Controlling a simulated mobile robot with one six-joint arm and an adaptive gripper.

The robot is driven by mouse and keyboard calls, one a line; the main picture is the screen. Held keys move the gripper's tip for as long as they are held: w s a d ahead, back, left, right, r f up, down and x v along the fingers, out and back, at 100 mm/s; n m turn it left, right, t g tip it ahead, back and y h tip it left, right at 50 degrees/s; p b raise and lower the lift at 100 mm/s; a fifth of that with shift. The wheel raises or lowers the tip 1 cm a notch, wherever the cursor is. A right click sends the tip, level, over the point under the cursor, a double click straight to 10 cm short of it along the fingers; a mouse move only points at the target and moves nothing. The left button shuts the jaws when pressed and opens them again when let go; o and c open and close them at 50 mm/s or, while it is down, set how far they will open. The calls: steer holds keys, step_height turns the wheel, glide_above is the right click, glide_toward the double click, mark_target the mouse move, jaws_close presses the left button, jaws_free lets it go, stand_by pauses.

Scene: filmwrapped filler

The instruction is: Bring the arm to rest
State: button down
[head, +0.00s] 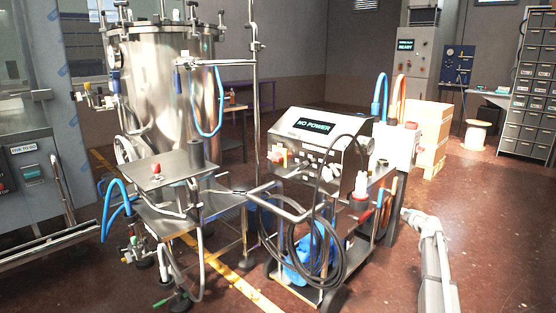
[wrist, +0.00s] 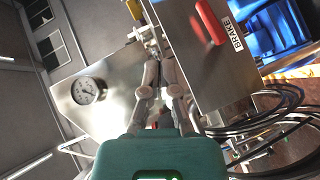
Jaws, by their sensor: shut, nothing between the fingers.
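My gripper (wrist: 158,58) is in the middle of the wrist view, its two grey fingers drawn together with nothing held between them. Behind the fingertips are a metal panel with a round gauge (wrist: 88,91) and a metal box with a red handle (wrist: 209,22) and a BRAKE label. I cannot tell whether the fingertips touch either one. In the head view a pale part of my arm (head: 432,255) shows at the lower right, beside the wheeled cart; the fingers cannot be made out there.
The cart (head: 312,136) with a NO POWER display and black hose coils (head: 310,265) stands left of my arm. A steel tank (head: 170,95) is farther left. Boxes (head: 430,130), a spool (head: 477,134) and a drawer cabinet (head: 527,90) stand behind. Floor (head: 500,220) at right is clear.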

steer(key=s+a+r+m+h, duration=0.4)
steer(key=s+a+m+h, duration=0.2)
steer(key=s+m+h, duration=0.4)
steer(key=s+a+f+m+g+y, duration=0.25)
steer(key=s+a+f+g, duration=0.3)
steer(key=s+a, duration=0.35)
steer(key=s+a+f+m+g+y, duration=0.1)
steer(key=s+a+f+g+y, duration=0.25)
steer(key=s+a+f, duration=0.55)
steer(key=s+a+f+m+g+y, duration=0.2)
steer(key=s+a+f+g+y, duration=0.3)
steer(key=s, duration=0.8)
steer(key=a+r+g+h+p, duration=0.1)
steer(key=a+r+p, duration=0.2)
steer(key=r+p, duration=3)
steer(key=shift+s+a+r+h, duration=0.25)
steer(key=shift+s+r, duration=0.2)
steer(key=shift+r, duration=0.3)
